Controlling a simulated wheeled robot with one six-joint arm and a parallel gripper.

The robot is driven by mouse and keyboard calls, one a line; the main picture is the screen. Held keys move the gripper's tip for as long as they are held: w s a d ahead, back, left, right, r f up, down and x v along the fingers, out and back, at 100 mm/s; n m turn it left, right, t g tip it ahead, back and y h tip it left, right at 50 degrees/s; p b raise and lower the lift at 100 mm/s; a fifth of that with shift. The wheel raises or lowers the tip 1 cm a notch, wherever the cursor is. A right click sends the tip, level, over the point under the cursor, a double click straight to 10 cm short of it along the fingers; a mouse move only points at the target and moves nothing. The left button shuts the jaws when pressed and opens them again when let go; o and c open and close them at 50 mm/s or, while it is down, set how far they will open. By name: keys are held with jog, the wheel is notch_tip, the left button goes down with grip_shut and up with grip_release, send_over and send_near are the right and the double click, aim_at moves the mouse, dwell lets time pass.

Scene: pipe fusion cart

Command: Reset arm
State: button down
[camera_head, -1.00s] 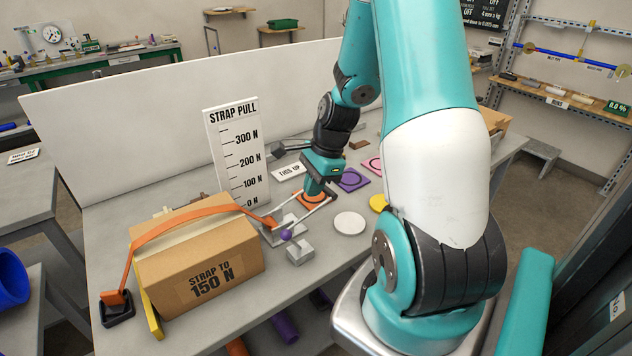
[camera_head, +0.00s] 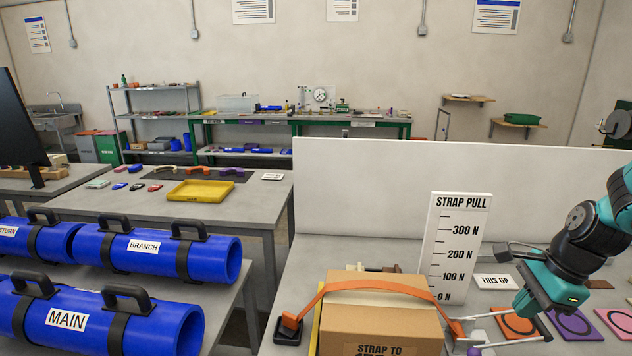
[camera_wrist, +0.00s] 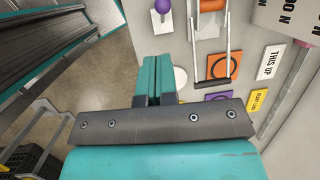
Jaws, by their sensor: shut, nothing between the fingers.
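My gripper (camera_head: 524,302) is at the right of the head view, teal with dark joints behind it. In the wrist view its teal fingers (camera_wrist: 160,76) are together with nothing between them. They point over bare floor and the table's edge. An orange strap (camera_head: 370,287) runs over the cardboard box to a tensioner with two pale rods. The tensioner's lever (camera_wrist: 212,84), with a dark grip bar, shows right of the fingers in the wrist view and stands apart from them there. An orange ring mat (camera_wrist: 234,70) lies beyond the lever.
The strap pull scale board (camera_head: 455,245) stands behind the cardboard box (camera_head: 365,330). A purple mat (camera_head: 574,325) and pink mat lie at the right. Blue pipes (camera_head: 150,255) lie on the left bench. A yellow tray (camera_head: 201,191) is behind them. A white panel backs the table.

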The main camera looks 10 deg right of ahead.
jog(key=a+r+n+b, duration=0.2)
jog(key=a+r+n, duration=0.1)
jog(key=a+n, duration=0.65)
jog(key=s+a+r+n+g+b, duration=0.1)
jog(key=s+a+r+n, duration=0.1)
jog(key=s+a+n, duration=0.4)
jog(key=s+a+r+n+g+y+b, duration=0.1)
jog(key=s+a+r+n+b, duration=0.1)
jog(key=s+a+n, duration=0.5)
jog(key=a+r+n, duration=0.1)
jog(key=a+n, duration=0.4)
jog(key=a, duration=0.1)
jog(key=shift+a+r, duration=0.2)
jog(key=shift+r, duration=0.1)
